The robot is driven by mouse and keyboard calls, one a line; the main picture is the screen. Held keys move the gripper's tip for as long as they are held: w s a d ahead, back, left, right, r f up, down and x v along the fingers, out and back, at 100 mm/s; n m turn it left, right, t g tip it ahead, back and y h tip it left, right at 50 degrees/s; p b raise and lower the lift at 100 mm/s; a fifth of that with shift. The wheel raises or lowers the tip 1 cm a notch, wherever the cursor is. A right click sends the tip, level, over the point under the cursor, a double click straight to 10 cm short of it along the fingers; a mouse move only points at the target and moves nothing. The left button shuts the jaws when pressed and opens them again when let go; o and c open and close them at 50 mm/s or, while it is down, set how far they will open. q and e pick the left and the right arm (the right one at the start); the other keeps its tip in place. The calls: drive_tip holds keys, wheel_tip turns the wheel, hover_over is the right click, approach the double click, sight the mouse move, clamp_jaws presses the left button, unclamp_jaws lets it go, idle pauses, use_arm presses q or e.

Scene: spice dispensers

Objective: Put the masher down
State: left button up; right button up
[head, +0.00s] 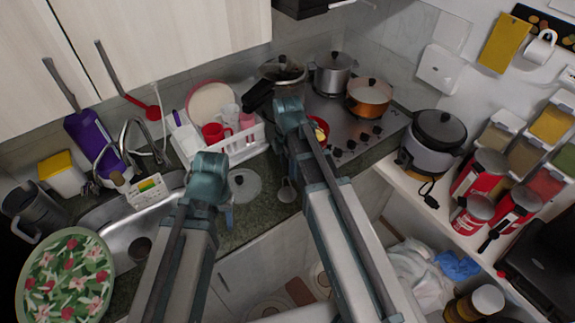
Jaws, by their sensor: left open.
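My left gripper (228,213) is above the front of the dark green counter (252,228), right of the sink; it is open, with its fingers partly hidden behind its wrist. My right gripper is behind its own wrist (291,115), over the counter left of the stove, and its fingertips are hidden. A small grey round-headed utensil (287,191) shows just below the right wrist, near the counter's front edge. It may be the masher, but I cannot tell for sure, nor whether the right gripper holds it.
A grey lid (244,185) lies on the counter between the arms. A white dish rack (232,143) with a red mug (215,133) stands behind. Pots, including a copper one (369,97), are on the stove (345,128). The sink (135,225) is at left.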

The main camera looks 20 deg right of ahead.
drive_tip(key=shift+r, duration=0.1)
wheel_tip(320, 180, up, 12)
drive_tip(key=p, duration=1.2)
drive_tip(key=shift+r, duration=0.1)
drive_tip(key=s+a+m+h, duration=0.1)
drive_tip(key=s+a+m, duration=0.9)
drive_tip(key=s+m, duration=0.4)
drive_tip(key=shift+s+a+m, duration=0.2)
drive_tip(key=shift+a+m, duration=0.1)
drive_tip(key=shift+m, duration=0.8)
